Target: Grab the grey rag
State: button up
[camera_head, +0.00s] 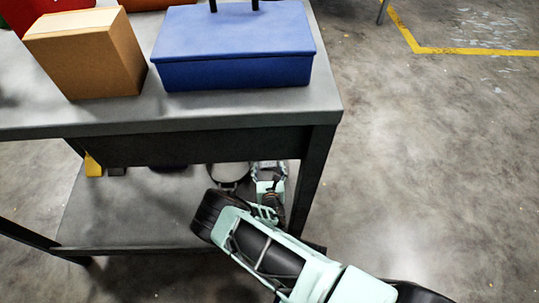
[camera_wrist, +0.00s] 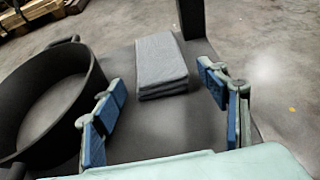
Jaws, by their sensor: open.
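The grey rag (camera_wrist: 161,62) lies folded in a flat stack on the lower shelf, beside a black table leg, in the wrist view. My gripper (camera_wrist: 160,88) is open, with its blue-padded fingers to the left and right of the rag's near side. No contact with the rag shows. In the head view my gripper (camera_head: 268,180) is under the tabletop, over the lower shelf near the right leg. I cannot make out the rag there.
A black round pot (camera_wrist: 45,95) stands close to my left finger. The grey tabletop (camera_head: 225,110) overhangs the lower shelf (camera_head: 130,215). On top are a cardboard box (camera_head: 85,55) and a blue toolbox (camera_head: 235,50). The floor (camera_head: 430,150) to the right is clear.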

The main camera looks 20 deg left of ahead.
jog(key=shift+c, duration=0.2)
jog(key=c, duration=1.1)
jog(key=shift+r, duration=0.15)
